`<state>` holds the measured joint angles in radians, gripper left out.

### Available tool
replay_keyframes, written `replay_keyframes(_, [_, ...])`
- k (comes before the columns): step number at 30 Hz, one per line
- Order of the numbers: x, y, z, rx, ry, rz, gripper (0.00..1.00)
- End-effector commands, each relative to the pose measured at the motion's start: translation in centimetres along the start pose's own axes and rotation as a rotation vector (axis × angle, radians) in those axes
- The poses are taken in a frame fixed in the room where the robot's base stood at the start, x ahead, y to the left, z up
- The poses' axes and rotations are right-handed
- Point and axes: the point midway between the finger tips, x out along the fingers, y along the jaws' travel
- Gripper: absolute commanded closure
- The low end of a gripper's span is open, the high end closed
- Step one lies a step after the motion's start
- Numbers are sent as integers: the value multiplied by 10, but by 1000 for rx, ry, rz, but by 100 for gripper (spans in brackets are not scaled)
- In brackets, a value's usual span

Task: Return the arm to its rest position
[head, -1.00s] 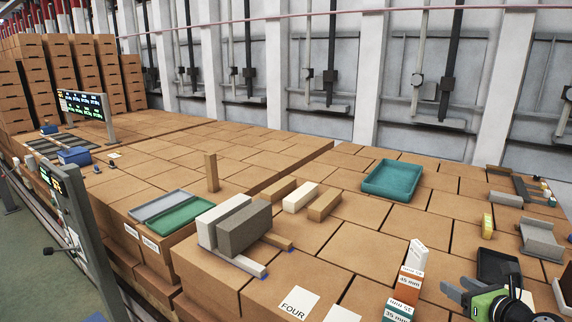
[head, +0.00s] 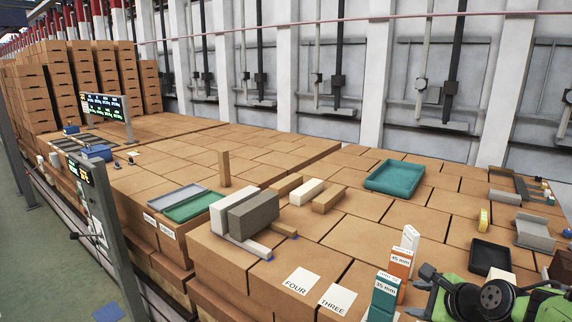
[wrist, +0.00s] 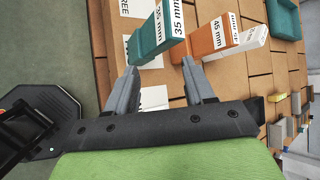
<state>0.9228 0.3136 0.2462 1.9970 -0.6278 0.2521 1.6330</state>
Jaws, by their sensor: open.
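My gripper (wrist: 160,78) is open in the wrist view, its two grey fingers apart with nothing held between them. In the head view my gripper (head: 422,278) is at the lower right, partly cut off and overlapped by my green arm. The teal 35 mm box (head: 384,296) and the orange 45 mm box (head: 400,262) stand upright just left of it, with a white box (head: 409,238) behind them. In the wrist view the teal box (wrist: 155,37) and the orange box (wrist: 207,40) are just beyond the fingertips, apart from them as far as I can tell.
Paper labels FOUR (head: 301,281) and THREE (head: 337,298) lie on the front of the carton surface. A black tray (head: 490,257) is behind my arm. A teal tray (head: 395,178), bricks (head: 253,213) and a green tray (head: 195,206) stand farther back. The carton tops between are mostly clear.

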Motion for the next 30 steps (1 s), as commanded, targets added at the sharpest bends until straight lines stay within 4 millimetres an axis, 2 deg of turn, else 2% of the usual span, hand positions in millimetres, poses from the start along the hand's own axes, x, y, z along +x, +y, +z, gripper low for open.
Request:
replay_keyframes(1, [-3,14,18,-135,23,35,47])
replay_keyframes(5, [-24,58,58,-563,92,149,47])
replay_keyframes(9, [-72,126,91,-1143,138,289,47])
replay_keyframes(12, [-111,176,95,-1518,125,375,47])
replay_keyframes(16, [-146,222,83,-1858,67,443,47])
replay_keyframes(20, [-160,242,74,-2005,25,469,47])
replay_keyframes(30, [-161,243,73,-2020,19,473,47])
